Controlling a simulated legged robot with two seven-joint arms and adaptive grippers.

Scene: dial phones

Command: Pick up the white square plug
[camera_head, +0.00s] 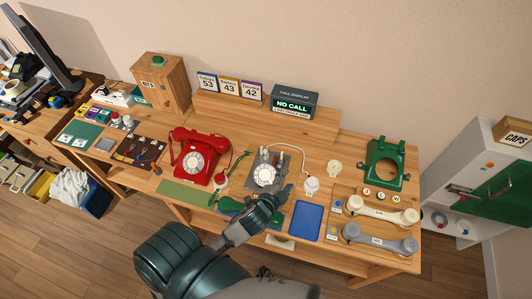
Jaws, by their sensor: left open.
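A small white plug-like piece (311,186) lies on the wooden table at the end of a thin white cord, right of the grey phone. Its square shape is too small to make out. My left gripper (284,192) reaches up from the bottom, with its fingertips at the front edge of the grey dial phone (266,172), left of the white piece and apart from it. It is open, and nothing shows between its fingers. My right gripper is not in view.
A red phone (196,160) stands to the left. A blue mat (307,221) lies in front of the white piece. Cream (380,212) and grey (378,241) handsets lie at right, with a green phone body (387,165) behind them. A cream round piece (334,167) lies nearby.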

